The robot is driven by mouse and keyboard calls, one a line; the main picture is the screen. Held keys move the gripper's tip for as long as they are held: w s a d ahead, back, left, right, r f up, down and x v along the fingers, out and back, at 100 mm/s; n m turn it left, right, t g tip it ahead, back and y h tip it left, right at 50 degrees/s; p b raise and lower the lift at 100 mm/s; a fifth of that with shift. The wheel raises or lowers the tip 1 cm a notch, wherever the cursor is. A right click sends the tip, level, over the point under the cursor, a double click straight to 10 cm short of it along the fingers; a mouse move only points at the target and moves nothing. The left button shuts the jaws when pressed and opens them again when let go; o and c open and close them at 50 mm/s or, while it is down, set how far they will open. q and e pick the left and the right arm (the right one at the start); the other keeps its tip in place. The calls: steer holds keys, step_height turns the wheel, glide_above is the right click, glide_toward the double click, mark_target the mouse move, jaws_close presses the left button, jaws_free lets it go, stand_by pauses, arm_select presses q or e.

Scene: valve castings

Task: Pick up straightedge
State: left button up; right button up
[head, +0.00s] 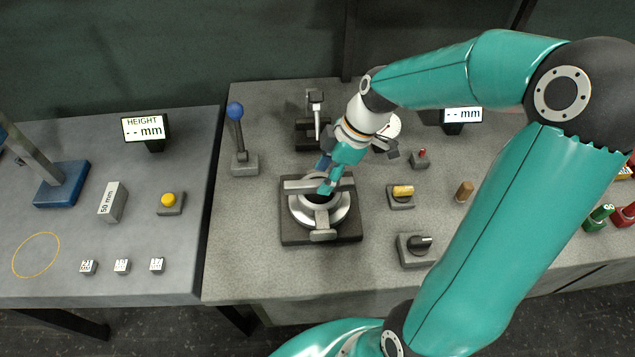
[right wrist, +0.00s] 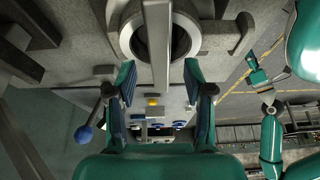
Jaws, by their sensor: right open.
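The straightedge (head: 297,185) is a pale grey bar. It lies across the round metal casting (head: 320,212), which sits on a dark square base. In the right wrist view the straightedge (right wrist: 158,50) runs down the middle over the ring's dark bore. My right gripper (head: 331,178) is over the casting and hides part of the bar in the head view. In the right wrist view my right gripper (right wrist: 163,88) is open, with one finger on each side of the bar and a gap to each. My left gripper (right wrist: 258,78) shows small at the right; its jaws are unclear.
A blue-knobbed lever (head: 238,135) stands left of the casting. A gauge stand (head: 316,120) is behind it. A yellow-topped switch (head: 402,195) and a black knob (head: 416,247) are to the right. The bench front left of the casting is clear.

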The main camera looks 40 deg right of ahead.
steer(key=shift+x, duration=1.25)
jaws_close()
steer(key=shift+d, duration=0.1)
